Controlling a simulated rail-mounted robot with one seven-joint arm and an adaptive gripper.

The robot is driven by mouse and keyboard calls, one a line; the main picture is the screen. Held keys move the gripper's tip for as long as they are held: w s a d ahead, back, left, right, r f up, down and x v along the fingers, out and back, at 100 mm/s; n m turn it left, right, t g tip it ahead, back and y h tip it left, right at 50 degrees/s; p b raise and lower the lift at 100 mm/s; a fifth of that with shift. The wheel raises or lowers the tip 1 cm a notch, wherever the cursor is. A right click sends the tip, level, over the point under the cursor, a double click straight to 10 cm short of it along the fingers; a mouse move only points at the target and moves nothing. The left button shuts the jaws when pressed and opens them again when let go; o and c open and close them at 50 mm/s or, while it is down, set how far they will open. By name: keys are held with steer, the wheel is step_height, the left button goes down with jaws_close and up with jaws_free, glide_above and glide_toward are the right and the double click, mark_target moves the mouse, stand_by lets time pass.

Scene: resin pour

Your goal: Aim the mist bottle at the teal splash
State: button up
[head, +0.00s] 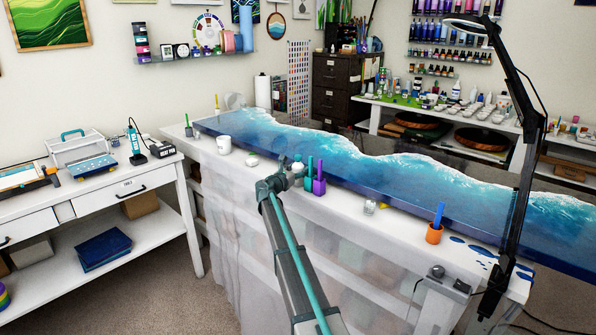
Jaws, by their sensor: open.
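My gripper (284,163) is at the end of my arm, above the front edge of the white-covered table, and is open. Just right of it is a small pale, greyish object (298,170), partly hidden; I cannot tell whether it is the mist bottle. A teal upright item (309,174) and a purple cup (319,186) with a stick stand beside it. I cannot make out a separate teal splash. Blue spots (480,252) lie on the table's right end. The long blue resin piece (380,184) with white wave edging lies behind my gripper.
A white cup (224,145) stands on the table to the left, and an orange cup (434,233) with a blue stick to the right. A black lamp arm (524,150) rises at the right. A white side table (100,195) is at the left.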

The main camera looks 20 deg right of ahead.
steer(key=shift+s+a, duration=0.25)
steer(key=b+v, duration=0.2)
steer(key=v, duration=0.9)
steer(key=s+a+f+m+g+y, duration=0.2)
steer(key=s+f+m+g, duration=0.15)
steer(key=s+f, duration=0.85)
steer(key=s+a+f+m+g+y, duration=0.15)
steer(key=s+f+m, duration=0.45)
steer(key=f, duration=1.1)
steer(key=s+a+f+m+g+y, duration=0.1)
steer(key=s+f+g+y, duration=0.2)
steer(key=s+f, duration=1)
steer(key=s+a+f+m+g+y, duration=0.2)
steer(key=s+a+f+m, duration=0.2)
steer(key=s+f, duration=0.6)
steer(key=s+a+f+m+g+y, duration=0.1)
steer(key=s+a+m+g+y, duration=0.1)
steer(key=s, duration=0.9)
steer(key=s+a+f+m+g+y, duration=0.2)
steer(key=s+a+m, duration=0.3)
steer(key=s, duration=0.7)
steer(key=s+a+f+m+g+y, duration=0.1)
steer(key=s+a+m+g+y, duration=0.1)
steer(key=s, duration=0.9)
steer(key=a+m, duration=0.1)
steer(key=a, duration=0.1)
steer(key=shift+a+f+g, duration=0.25)
steer(key=shift+a+g, duration=0.05)
steer(key=shift+g, duration=0.1)
